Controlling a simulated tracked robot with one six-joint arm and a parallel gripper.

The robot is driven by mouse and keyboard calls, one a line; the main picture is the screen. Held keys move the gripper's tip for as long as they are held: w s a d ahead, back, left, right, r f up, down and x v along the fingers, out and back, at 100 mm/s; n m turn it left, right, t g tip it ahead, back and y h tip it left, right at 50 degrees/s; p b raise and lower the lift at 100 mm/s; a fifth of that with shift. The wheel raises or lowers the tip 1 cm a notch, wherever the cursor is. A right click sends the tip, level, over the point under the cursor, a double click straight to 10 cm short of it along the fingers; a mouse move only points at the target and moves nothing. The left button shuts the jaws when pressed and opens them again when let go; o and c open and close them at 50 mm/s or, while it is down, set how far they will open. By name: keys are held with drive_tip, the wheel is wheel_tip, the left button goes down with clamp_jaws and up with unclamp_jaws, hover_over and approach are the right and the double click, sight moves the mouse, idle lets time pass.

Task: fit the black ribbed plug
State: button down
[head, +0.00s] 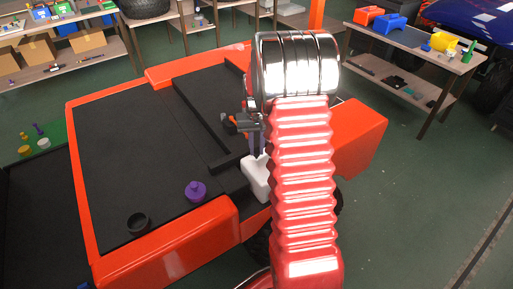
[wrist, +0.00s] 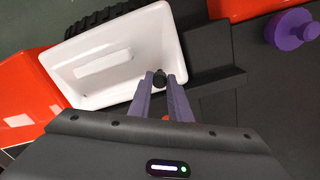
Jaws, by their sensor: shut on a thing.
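My gripper (wrist: 161,82) is shut on a small black ribbed plug (wrist: 159,78), which shows between the tips of its purple fingers in the wrist view. The plug is over the near edge of a white basin-like part (wrist: 120,60) of the cart; I cannot tell the height between them. In the head view my gripper (head: 256,152) is beside the white part (head: 257,180), partly behind my red arm, and the plug is hidden. A dark round ring or cup (head: 138,231) is at the front left of the orange cart's black bed (head: 120,150).
A purple knobbed piece (head: 195,191) sits on the bed, also in the wrist view (wrist: 288,30). A raised black ledge (head: 200,110) crosses the bed. Orange rims (head: 83,190) edge the cart. Shelves and a workbench (head: 420,48) with loose parts stand behind. The bed's left is clear.

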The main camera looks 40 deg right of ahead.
drive_tip(key=shift+f, duration=1.4)
idle(0.4)
drive_tip(key=c, duration=1.6)
unclamp_jaws()
drive_tip(key=shift+o, duration=0.2)
drive_tip(key=shift+r, duration=0.1)
wheel_tip(320, 180, up, 14)
drive_tip(key=shift+f, duration=0.2)
drive_tip(key=shift+w+f, duration=0.1)
drive_tip(key=shift+f, duration=0.05)
